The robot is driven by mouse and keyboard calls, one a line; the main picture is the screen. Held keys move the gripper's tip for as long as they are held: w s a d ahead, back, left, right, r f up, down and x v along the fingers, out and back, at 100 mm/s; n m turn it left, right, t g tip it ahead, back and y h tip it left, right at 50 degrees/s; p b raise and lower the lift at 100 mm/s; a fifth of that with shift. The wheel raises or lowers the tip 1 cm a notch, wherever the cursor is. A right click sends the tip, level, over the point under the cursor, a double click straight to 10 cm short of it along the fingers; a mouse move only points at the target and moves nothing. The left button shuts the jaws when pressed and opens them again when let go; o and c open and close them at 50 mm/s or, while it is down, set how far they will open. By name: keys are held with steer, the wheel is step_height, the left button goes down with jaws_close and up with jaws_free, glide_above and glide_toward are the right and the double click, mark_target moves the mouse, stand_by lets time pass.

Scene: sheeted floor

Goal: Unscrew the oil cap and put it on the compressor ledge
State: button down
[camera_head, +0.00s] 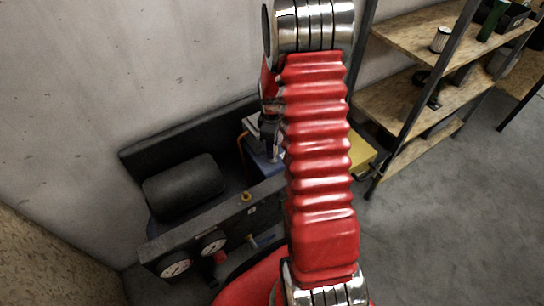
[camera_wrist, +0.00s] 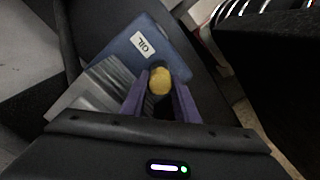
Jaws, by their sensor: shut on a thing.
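The oil cap (camera_wrist: 160,80) is a round yellow cap at the top of a blue tank (camera_wrist: 135,55) with a white OIL label, in the wrist view. My gripper (camera_wrist: 160,91) has its two purple fingers closed on the cap's sides. Whether the cap is still threaded or lifted clear cannot be told. In the head view, the blue tank (camera_head: 264,172) is partly behind my red arm, and the cap is hidden. The compressor has a black cylinder (camera_head: 185,187) and a dark ledge-like front rail (camera_head: 220,216).
A yellow box (camera_head: 362,152) stands right of my arm. A wooden shelf rack (camera_head: 425,98) holds several items. The grey floor (camera_head: 450,220) at right is clear.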

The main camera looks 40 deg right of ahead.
steer(key=shift+r, duration=0.85)
stand_by(0.3)
steer(key=shift+r, duration=1.95)
steer(key=shift+s+a+m, duration=0.1)
steer(key=shift+s+m, duration=0.15)
steer(key=shift+m, duration=0.95)
steer(key=shift+w+a+r+m, duration=0.1)
steer(key=shift+r+m, duration=0.3)
steer(key=shift+m, duration=0.7)
steer(key=w+a+r+m, duration=0.1)
steer(key=w+a+r, duration=0.1)
steer(key=a, duration=0.5)
steer(key=w+a+r+m, duration=0.1)
steer(key=w+a+r, duration=0.2)
steer(key=a, duration=0.5)
steer(key=w+a+r+m, duration=0.1)
steer(key=w+a+r, duration=0.2)
steer(key=a, duration=0.5)
steer(key=shift+w+r, duration=0.15)
steer(key=shift+w, duration=0.55)
